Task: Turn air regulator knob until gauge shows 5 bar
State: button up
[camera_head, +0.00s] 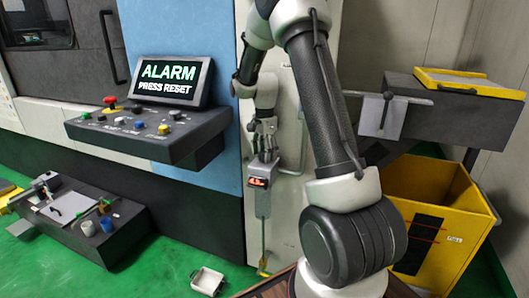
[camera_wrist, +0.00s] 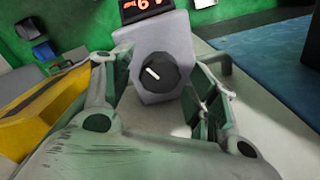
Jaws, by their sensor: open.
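The air regulator is a light grey unit (camera_head: 263,205) on the pale panel in the head view, with a small red-lit display (camera_head: 259,183). Its digits are too small to read surely there. In the wrist view its black round knob (camera_wrist: 158,74) faces the camera, with a white mark slanting toward the upper left. The display (camera_wrist: 148,8) above it is cut off by the frame edge, so I cannot read its full value. My gripper (camera_head: 265,152) is open just above the regulator. In the wrist view its fingers (camera_wrist: 152,78) stand apart on either side of the knob, with no clear contact.
A control panel (camera_head: 150,130) with buttons and an ALARM screen (camera_head: 174,82) juts out left of the regulator. A yellow bin (camera_head: 440,215) and a grey box with a yellow rim (camera_head: 462,110) stand right. A white tray (camera_head: 207,281) lies on the green floor.

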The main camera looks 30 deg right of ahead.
jog(key=shift+r, duration=0.1)
notch_tip(320, 180, up, 12)
dwell(0.4)
dwell(0.4)
